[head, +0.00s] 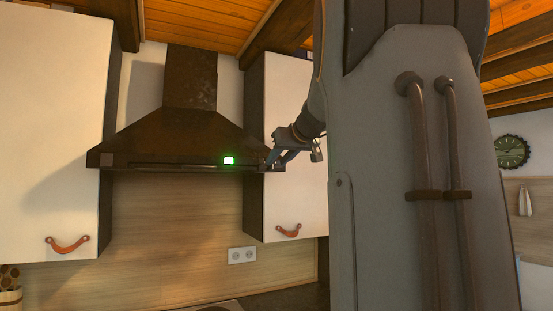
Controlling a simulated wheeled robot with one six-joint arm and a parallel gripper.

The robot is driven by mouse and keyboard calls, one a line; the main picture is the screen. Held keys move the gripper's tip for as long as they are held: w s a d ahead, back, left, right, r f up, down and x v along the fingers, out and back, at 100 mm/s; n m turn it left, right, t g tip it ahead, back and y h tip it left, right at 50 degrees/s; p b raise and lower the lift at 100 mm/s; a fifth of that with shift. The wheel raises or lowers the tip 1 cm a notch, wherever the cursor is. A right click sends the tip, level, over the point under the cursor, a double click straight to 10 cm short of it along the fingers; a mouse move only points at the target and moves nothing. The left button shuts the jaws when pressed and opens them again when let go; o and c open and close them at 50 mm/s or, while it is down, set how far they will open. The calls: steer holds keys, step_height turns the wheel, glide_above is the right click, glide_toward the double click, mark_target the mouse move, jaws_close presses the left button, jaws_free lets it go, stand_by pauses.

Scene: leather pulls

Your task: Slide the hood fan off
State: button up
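The range hood (180,135) is dark and brownish, with a chimney rising to the ceiling, and hangs on the wall between two white cabinets. A thin dark slot or strip (175,165) runs along that edge. My gripper (272,163) is at the right end of the hood's front edge, to the right of the green light. Its fingers look spread apart with nothing seen between them. Whether they touch the hood cannot be told. My large grey arm hides much of the right side.
White cabinets with leather pulls hang at the left (50,130) and right (290,200) of the hood. A wall socket (242,255) is below. A utensil holder (10,299) stands at the lower left. The space under the hood is clear.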

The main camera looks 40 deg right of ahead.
mark_target(272, 167)
steer(key=shift+p+x, duration=0.4)
steer(key=shift+x, duration=0.95)
jaws_close()
